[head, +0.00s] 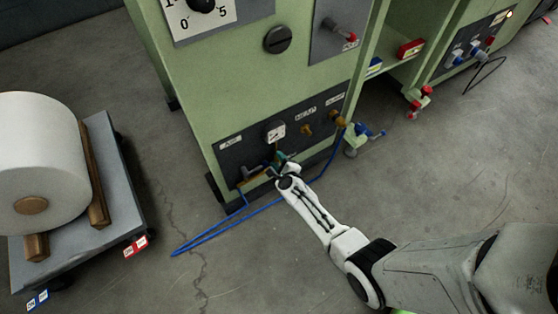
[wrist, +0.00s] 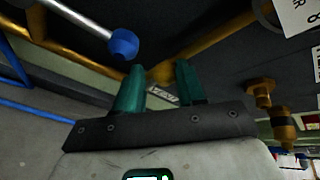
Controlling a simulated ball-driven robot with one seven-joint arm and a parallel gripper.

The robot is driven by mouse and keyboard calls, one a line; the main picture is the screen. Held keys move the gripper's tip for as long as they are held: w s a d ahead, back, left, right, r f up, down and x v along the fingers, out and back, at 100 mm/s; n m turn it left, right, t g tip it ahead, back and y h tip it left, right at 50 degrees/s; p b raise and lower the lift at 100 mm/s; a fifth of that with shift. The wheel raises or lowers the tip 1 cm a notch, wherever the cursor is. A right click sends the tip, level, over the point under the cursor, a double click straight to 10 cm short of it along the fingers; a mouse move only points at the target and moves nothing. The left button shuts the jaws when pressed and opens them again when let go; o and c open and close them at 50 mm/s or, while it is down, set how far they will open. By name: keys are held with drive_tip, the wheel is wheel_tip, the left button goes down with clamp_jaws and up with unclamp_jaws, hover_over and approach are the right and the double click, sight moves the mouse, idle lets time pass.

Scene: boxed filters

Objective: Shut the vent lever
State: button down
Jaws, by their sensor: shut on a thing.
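A lever with a silver rod and a blue ball knob (wrist: 124,43) shows in the wrist view, beside the left fingertip. I cannot tell whether they touch. My gripper (wrist: 160,70) has two teal fingers, apart, with a brass-coloured bar (wrist: 163,73) between their tips; they are shut on it. Whether this bar belongs to the vent lever is unclear. A small label behind the fingers seems to read VENT (wrist: 163,93). In the head view my gripper (head: 278,163) is at the low dark panel (head: 232,152) of the green cabinet, and hides part of its fittings.
Brass fittings (wrist: 262,92) stand right of my fingers. Blue hose (head: 225,228) lies on the floor by the cabinet (head: 215,95). A cart (head: 118,205) with a large white roll (head: 38,150) stands at left.

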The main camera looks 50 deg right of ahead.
drive_tip(key=shift+s+a+f+n+h+b, duration=0.1)
drive_tip(key=shift+a+f+n+h+b, duration=0.2)
drive_tip(key=shift+n+h, duration=0.4)
drive_tip(key=shift+s+a+f+n+h+b, duration=0.1)
drive_tip(key=shift+a+f+n+h, duration=0.3)
drive_tip(key=shift+n, duration=0.4)
drive_tip(key=shift+r, duration=0.1)
drive_tip(key=c, duration=0.8)
unclamp_jaws()
drive_tip(key=shift+c, duration=0.2)
drive_tip(key=shift+o, duration=0.8)
drive_tip(key=shift+w, duration=0.1)
drive_tip(key=shift+w+a+r, duration=0.1)
drive_tip(key=shift+w, duration=0.1)
drive_tip(key=shift+s+a+r+p, duration=0.25)
drive_tip(key=shift+a+r+p, duration=0.05)
drive_tip(key=shift+a+p, duration=0.1)
drive_tip(key=p+v, duration=0.5)
drive_tip(key=v, duration=0.5)
drive_tip(key=shift+d+f, duration=0.1)
drive_tip(key=shift+f, duration=0.05)
